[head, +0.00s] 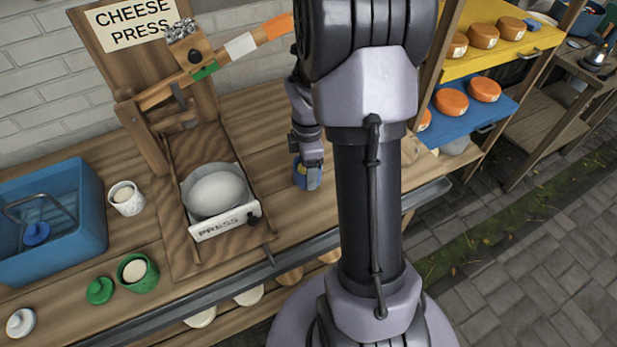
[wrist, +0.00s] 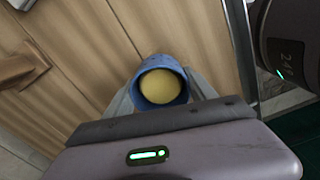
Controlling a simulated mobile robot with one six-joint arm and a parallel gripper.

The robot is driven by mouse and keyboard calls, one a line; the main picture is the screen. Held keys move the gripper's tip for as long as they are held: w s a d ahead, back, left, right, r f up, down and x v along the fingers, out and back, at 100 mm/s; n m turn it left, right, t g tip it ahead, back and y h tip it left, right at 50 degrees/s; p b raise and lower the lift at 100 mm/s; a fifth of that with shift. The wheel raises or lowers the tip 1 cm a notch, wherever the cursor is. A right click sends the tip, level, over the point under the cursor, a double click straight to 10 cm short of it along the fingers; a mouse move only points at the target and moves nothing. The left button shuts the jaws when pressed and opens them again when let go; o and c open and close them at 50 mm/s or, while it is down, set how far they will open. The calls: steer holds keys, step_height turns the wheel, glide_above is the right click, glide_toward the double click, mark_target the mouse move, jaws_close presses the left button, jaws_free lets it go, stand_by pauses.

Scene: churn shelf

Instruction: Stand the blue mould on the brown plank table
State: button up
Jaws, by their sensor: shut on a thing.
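The blue mould (wrist: 140,88) is a round cup with pale yellow contents (wrist: 160,86), seen from above in the wrist view. My gripper (wrist: 160,97) is shut on it, with a finger at either side. In the head view the blue mould (head: 312,178) shows below my gripper (head: 305,168), just left of my arm, and is partly hidden. It looks upright over the brown plank table (head: 285,120), right of the press. I cannot tell whether its base touches the planks.
The cheese press with a white pot (head: 216,192) stands to the left. Further left are a blue tub (head: 85,215), a white cup (head: 126,199), and a green cup (head: 138,274) with a green lid (head: 99,290). A cheese shelf (head: 500,60) stands right. Planks around the mould look clear.

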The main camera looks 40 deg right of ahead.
steer(key=shift+w+d+f, duration=0.1)
steer(key=shift+d+f, duration=0.05)
steer(key=shift+f, duration=0.2)
step_height(320, 180, down, 3)
steer(key=shift+f+b, duration=0.1)
steer(key=shift+b, duration=1.15)
steer(key=shift+r, duration=0.25)
steer(key=shift+f, duration=0.2)
steer(key=o, duration=1.3)
steer(key=shift+o, duration=0.2)
steer(key=shift+r, duration=0.1)
